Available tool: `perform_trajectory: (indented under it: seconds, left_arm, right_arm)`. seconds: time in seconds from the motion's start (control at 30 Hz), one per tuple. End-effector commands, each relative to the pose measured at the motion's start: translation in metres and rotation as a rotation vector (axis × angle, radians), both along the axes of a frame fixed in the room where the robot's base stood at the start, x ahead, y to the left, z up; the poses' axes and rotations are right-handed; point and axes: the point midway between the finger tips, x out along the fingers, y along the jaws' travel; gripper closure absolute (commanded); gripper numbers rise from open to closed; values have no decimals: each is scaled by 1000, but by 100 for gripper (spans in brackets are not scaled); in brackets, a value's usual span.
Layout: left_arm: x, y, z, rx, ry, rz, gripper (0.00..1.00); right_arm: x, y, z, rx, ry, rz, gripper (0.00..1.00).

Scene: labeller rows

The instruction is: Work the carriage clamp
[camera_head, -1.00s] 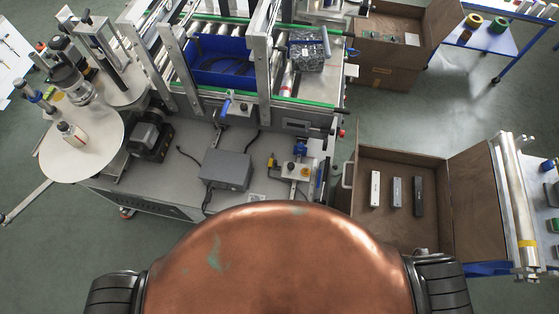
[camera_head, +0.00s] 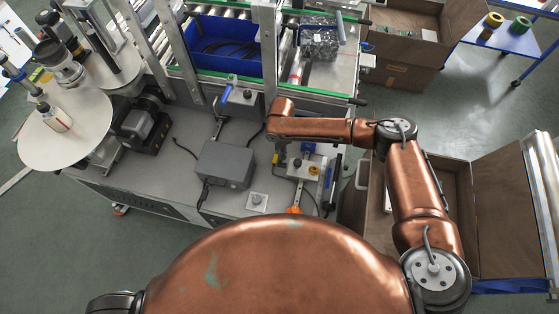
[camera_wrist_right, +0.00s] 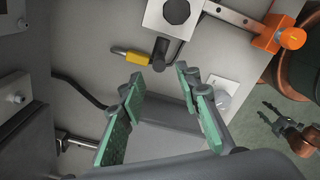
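A pale carriage block (camera_head: 313,170) with a knob on top sits on the machine deck, right of the grey box. An orange clamp-like piece (camera_head: 294,210) lies in front of it. In the right wrist view this orange piece (camera_wrist_right: 283,38) sits on a metal rail, beside a pale block (camera_wrist_right: 172,14) with a dark knob. I cannot tell which part is the carriage clamp. My right gripper (camera_head: 277,143) is mostly hidden under its wrist. In the right wrist view its green-padded fingers (camera_wrist_right: 160,80) are apart and empty, over the deck. My left gripper is not clearly seen.
A grey box (camera_head: 224,165) with cables and a white plate with a round button (camera_head: 257,200) stand on the deck. A yellow connector (camera_wrist_right: 132,57) lies near my fingers. A blue-handled lever (camera_head: 226,92) and the blue bin (camera_head: 222,45) stand behind.

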Motion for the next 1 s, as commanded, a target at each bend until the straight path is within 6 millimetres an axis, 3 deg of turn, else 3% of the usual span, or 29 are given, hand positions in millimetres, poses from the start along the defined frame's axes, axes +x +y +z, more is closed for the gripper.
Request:
perform_trajectory:
  seconds: [0.17, 0.53, 0.93, 1.0]
  left_arm:
    - [0, -1, -4, -1, 0, 0, 61]
    - [-1, -1, -11, -1, 2, -1, 61]
    - [-2, -1, -12, -1, 2, -1, 61]
    - [-2, -1, -12, -1, 2, -1, 61]
  right_arm:
    - [0, -3, -14, -11, 3, 16, 69]
    - [1, -2, -67, -8, 1, 14, 69]
    - [1, -2, -76, -7, 0, 13, 69]
    - [1, -2, -75, -7, 0, 13, 73]
